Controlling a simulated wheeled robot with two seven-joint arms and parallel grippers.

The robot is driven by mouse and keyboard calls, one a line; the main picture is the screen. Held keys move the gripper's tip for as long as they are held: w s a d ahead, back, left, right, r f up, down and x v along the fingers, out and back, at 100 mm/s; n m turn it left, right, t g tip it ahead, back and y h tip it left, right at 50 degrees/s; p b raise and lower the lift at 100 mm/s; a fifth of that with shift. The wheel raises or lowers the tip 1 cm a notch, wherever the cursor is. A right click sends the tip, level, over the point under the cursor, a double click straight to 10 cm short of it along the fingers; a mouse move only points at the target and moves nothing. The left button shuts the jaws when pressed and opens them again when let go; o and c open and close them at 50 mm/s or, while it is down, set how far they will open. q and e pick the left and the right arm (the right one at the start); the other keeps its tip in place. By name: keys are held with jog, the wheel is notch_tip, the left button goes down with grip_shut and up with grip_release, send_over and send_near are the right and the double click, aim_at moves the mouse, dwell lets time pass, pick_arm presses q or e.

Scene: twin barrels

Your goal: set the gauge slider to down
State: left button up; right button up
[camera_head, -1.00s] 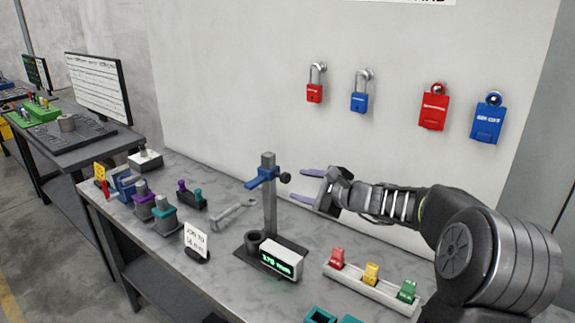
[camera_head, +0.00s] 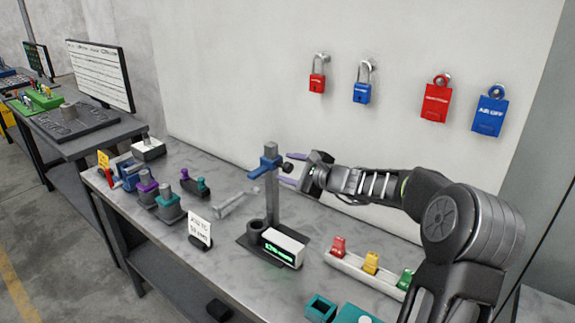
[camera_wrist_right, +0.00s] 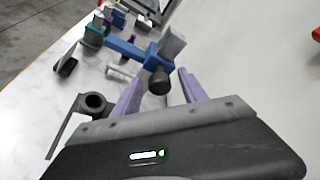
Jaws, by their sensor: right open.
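The height gauge has a grey upright post (camera_head: 271,205) on a dark base. Its blue slider (camera_head: 266,165) sits high on the post, near the top, with a dark round knob (camera_head: 288,168) on its right side. My right gripper (camera_head: 290,169) is open, its purple fingers pointing left at the knob. In the right wrist view the blue slider (camera_wrist_right: 135,52) and knob (camera_wrist_right: 159,80) lie just ahead of and between the open fingertips (camera_wrist_right: 160,80). I cannot tell whether the fingers touch the knob. The green display (camera_head: 283,248) on the base is unreadable. My left gripper is not in view.
A card sign (camera_head: 200,232) and a wrench (camera_head: 236,201) are left of the gauge. A white rack (camera_head: 345,265) with red, yellow and green pieces is to the right. Padlocks and tags hang on the wall behind. Teal blocks (camera_head: 320,308) stand at the front.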

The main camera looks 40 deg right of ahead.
jog(key=shift+w+f, duration=0.15)
jog(key=shift+w, duration=0.35)
jog(key=shift+c, duration=0.2)
grip_shut()
dwell(0.9)
